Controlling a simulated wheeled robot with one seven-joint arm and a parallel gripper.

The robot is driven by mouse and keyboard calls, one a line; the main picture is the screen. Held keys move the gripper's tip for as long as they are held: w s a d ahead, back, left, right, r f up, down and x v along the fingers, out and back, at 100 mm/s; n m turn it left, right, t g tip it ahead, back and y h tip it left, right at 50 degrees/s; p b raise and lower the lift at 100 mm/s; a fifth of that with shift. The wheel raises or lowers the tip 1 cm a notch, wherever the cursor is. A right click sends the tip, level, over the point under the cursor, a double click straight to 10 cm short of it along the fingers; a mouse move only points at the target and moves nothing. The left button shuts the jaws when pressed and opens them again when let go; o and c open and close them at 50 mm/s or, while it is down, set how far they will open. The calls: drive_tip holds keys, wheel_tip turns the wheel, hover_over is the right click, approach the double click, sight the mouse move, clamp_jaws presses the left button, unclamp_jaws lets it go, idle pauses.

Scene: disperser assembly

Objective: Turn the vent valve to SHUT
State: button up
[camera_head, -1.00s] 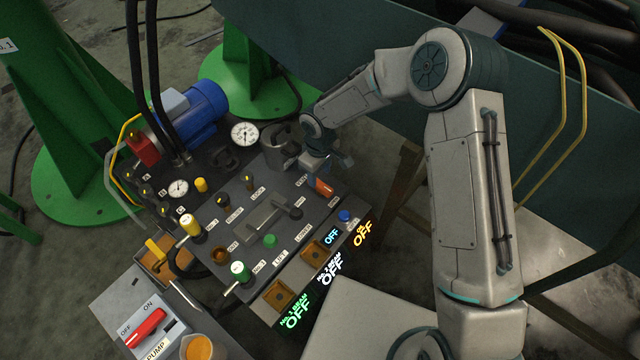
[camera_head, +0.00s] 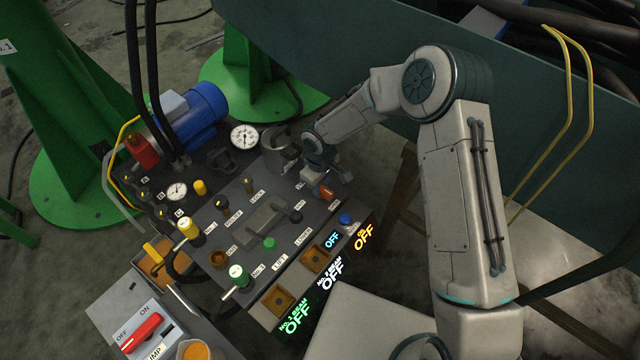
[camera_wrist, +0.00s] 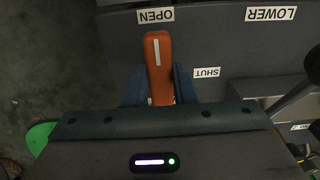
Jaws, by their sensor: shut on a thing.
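The vent valve handle (camera_wrist: 158,62) is an orange lever with a white stripe. In the wrist view it points up toward the OPEN label (camera_wrist: 155,15). The SHUT label (camera_wrist: 207,73) is to its right. My gripper (camera_wrist: 159,80) has one blue-grey finger on each side of the lever and is shut on it. The lever's lower end is hidden behind my gripper body. In the head view the orange handle (camera_head: 327,191) is at the right end of the panel, with my gripper (camera_head: 326,178) at it.
A LOWER label (camera_wrist: 271,14) and a grey bar are right of the handle. A blue button (camera_head: 346,220) sits near the handle. A green-capped lever (camera_head: 237,273), a yellow-capped lever (camera_head: 187,228) and several small knobs crowd the panel. A large gauge (camera_head: 244,137) stands behind.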

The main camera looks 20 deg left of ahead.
drive_tip(key=shift+m, duration=0.3)
drive_tip(key=m+b, duration=0.1)
drive_tip(key=m, duration=0.2)
drive_tip(key=shift+m+b, duration=0.3)
drive_tip(key=shift+b, duration=0.05)
drive_tip(key=m+b, duration=0.1)
drive_tip(key=m, duration=0.3)
drive_tip(key=shift+m, duration=0.3)
drive_tip(key=m, duration=0.4)
drive_tip(key=shift+m, duration=0.3)
drive_tip(key=shift+m+p, duration=0.6)
drive_tip(key=shift+m, duration=1.6)
drive_tip(key=o, duration=1)
